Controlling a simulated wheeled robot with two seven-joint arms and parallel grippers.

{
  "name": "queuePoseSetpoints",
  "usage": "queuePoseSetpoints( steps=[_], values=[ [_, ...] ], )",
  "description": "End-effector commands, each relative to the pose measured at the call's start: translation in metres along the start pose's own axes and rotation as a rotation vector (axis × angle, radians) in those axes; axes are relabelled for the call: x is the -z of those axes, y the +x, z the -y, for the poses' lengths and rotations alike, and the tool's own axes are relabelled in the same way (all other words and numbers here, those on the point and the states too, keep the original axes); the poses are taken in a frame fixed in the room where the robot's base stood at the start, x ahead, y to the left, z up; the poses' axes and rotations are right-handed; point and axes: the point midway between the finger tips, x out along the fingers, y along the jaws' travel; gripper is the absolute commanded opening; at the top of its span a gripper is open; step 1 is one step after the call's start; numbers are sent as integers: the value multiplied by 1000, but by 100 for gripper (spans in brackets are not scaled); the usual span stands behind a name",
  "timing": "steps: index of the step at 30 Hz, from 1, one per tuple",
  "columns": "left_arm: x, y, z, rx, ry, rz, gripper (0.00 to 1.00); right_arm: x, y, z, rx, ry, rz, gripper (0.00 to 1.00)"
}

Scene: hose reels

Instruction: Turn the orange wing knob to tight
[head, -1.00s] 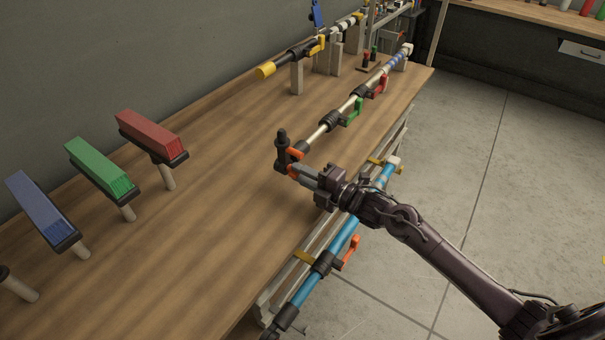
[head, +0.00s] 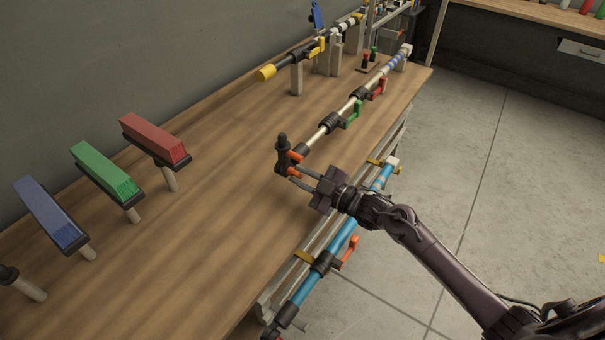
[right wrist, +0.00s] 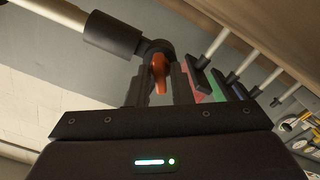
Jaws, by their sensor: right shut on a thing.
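The orange wing knob (head: 293,172) is on a black fitting (head: 283,153) at the near end of a pale pipe (head: 327,130). My right gripper (head: 292,174) reaches it from the right and is shut on it. In the right wrist view the knob (right wrist: 159,70) sits between my two fingers (right wrist: 159,88), just below the black fitting (right wrist: 112,36). The fingers hide part of the knob. No tight mark can be made out. My left gripper is not in view.
Blue, green and red blocks (head: 156,138) on stands are at the left of the wooden bench (head: 190,240). A blue pipe (head: 303,287) with an orange lever runs along the bench's front. A yellow-ended pipe (head: 267,72) stands at the back. Open floor lies to the right.

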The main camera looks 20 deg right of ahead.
Motion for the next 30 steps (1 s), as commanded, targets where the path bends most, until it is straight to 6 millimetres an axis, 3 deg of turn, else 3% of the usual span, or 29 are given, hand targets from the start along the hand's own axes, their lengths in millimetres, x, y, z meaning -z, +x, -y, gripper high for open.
queuePoseSetpoints(
  steps=[15, 30],
  values=[
    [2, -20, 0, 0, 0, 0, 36, 0, 0, 0, 0, 432, 2, 0],
    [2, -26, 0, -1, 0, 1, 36, -1, 0, 1, 1, 586, 2, 0]
  ],
)
